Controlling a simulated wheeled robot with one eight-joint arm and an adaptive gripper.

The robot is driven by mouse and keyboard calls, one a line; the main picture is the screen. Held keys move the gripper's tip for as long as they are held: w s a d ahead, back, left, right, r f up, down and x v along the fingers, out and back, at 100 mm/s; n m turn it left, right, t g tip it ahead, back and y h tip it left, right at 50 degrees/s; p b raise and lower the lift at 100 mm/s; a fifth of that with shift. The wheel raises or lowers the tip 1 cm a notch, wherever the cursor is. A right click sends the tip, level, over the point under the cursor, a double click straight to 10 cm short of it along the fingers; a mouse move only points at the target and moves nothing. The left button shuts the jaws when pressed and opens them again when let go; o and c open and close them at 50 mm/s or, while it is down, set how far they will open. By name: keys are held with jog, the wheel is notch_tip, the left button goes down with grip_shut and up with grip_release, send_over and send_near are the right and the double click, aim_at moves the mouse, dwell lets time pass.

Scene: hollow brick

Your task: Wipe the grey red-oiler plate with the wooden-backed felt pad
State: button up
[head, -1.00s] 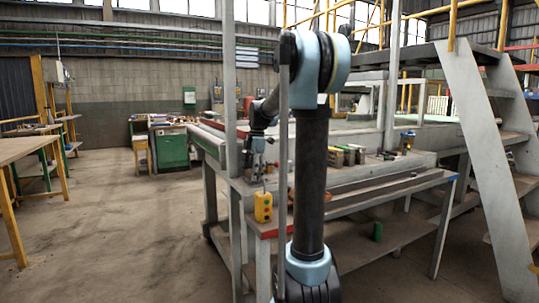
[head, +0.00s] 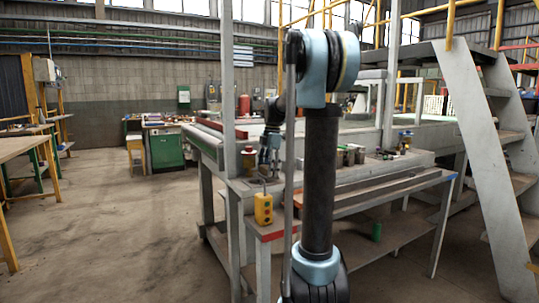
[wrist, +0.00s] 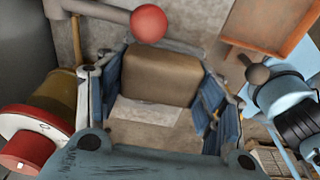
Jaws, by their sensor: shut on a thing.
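My gripper (wrist: 158,100) is shut on a brown block-like pad (wrist: 160,75), with one blue finger on each side of it. A brass-coloured oiler with a red and white end (wrist: 48,118) is at the left of the wrist view. It seems to be the red and brass thing (head: 248,158) left of my gripper in the head view. A pale patch lies below the pad; I cannot tell whether it is the plate, or whether the pad touches anything.
A red ball (wrist: 150,22) on a grey bar is just beyond the pad. A light-blue and black device (wrist: 290,105) stands at right, near an orange-brown tray (wrist: 268,28). A yellow control box (head: 263,208) is at the bench front. Open floor is at left.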

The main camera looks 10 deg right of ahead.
jog(key=shift+d+r, duration=0.1)
jog(key=shift+r, duration=3.4)
